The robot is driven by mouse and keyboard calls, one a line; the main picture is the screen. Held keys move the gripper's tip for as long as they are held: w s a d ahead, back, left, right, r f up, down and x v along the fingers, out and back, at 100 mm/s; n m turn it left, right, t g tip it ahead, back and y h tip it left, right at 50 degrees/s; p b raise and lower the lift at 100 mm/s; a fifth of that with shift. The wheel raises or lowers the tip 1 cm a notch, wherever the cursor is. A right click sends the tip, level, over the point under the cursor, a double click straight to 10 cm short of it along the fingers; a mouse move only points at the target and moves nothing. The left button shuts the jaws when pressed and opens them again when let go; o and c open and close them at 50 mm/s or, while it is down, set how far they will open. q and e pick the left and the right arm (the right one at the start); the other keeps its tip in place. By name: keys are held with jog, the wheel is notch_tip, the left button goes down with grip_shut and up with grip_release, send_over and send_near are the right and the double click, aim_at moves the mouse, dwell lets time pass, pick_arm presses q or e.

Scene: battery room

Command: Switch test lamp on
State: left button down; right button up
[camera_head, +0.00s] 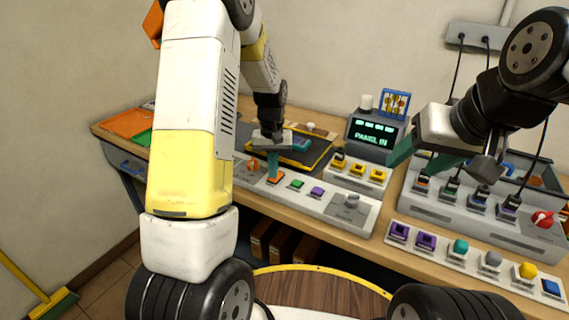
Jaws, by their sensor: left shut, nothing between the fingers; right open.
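I cannot tell which item is the test lamp. My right gripper (420,158) is open and empty, above the right-hand panels.
At right are a box with a red knob (542,218) and a front strip of coloured buttons (460,246). A dark tray (312,158) lies behind my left gripper.

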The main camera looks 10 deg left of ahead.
pick_arm(q)
jog(key=shift+f, duration=0.3)
jog(key=shift+r, duration=3.55)
jog(key=s+d+r+m+t+h, duration=0.1)
jog(key=s+r+t+h, duration=0.15)
jog(key=s+r, duration=1.05)
jog(key=s+d+r+m+t, duration=0.1)
jog(key=s+r+t, duration=0.2)
jog(key=s, duration=0.8)
jog(key=shift+s+r+m+t, duration=0.15)
jog(key=shift+r+m+t, duration=0.2)
jog(key=shift+r, duration=0.2)
